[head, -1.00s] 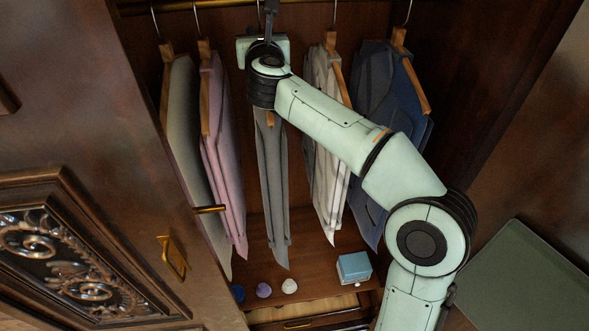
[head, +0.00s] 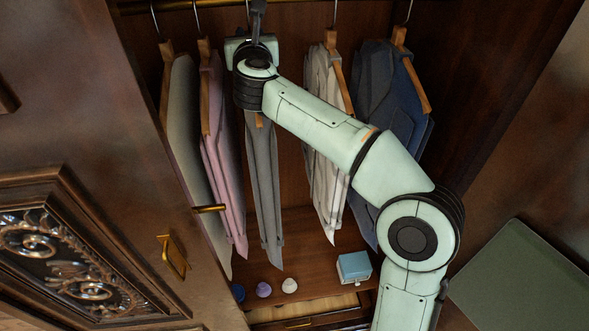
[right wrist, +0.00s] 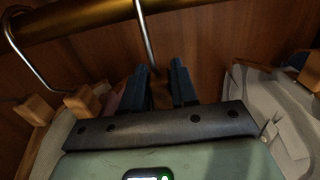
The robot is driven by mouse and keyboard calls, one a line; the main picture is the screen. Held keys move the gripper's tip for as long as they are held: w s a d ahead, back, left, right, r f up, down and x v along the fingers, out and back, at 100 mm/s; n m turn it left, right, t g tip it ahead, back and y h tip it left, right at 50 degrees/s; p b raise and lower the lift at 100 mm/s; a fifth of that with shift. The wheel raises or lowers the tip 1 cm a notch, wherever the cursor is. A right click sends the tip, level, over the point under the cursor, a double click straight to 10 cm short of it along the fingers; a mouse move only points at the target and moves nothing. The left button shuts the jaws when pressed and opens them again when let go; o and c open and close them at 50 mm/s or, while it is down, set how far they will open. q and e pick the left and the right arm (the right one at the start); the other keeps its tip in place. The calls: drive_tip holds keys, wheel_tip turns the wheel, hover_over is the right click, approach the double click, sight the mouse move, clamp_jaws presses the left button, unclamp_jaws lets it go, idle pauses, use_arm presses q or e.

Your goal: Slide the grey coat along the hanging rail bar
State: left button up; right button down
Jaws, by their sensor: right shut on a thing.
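The grey coat (head: 264,195) hangs from the brass rail bar (head: 172,5) inside the armoire, between the pink garment and the pale one. My right gripper (head: 257,14) is at the top of this coat, just below the rail, with my arm reaching across from the lower right. In the right wrist view the dark fingers (right wrist: 160,84) are closed around the thin metal hook (right wrist: 146,38) of the coat's hanger, under the rail (right wrist: 95,18). The gripper and wrist hide most of the hanger and the coat's shoulders. My left gripper is not in view.
A pink garment (head: 222,150) and a grey-green one (head: 184,130) hang to the left. A pale shirt (head: 326,150) and a blue garment (head: 385,100) hang to the right. A blue box (head: 354,267) and small round items sit below. The carved door (head: 75,130) stands at left.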

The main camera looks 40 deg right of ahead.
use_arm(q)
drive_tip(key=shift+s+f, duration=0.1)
use_arm(e)
drive_tip(key=shift+s+r, duration=0.1)
drive_tip(key=shift+s, duration=0.05)
drive_tip(key=c, duration=0.8)
unclamp_jaws()
drive_tip(key=shift+f, duration=0.25)
drive_tip(key=shift+s+a, duration=0.2)
drive_tip(key=b+v, duration=0.4)
drive_tip(key=v, duration=0.7)
drive_tip(key=shift+s+r, duration=0.15)
drive_tip(key=shift+s, duration=0.15)
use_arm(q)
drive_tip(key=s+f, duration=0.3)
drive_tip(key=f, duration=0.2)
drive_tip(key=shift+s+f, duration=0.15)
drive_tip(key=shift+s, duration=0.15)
use_arm(e)
drive_tip(key=shift+s+a+r, duration=0.1)
drive_tip(key=shift+s+a, duration=0.25)
drive_tip(key=shift+s, duration=0.2)
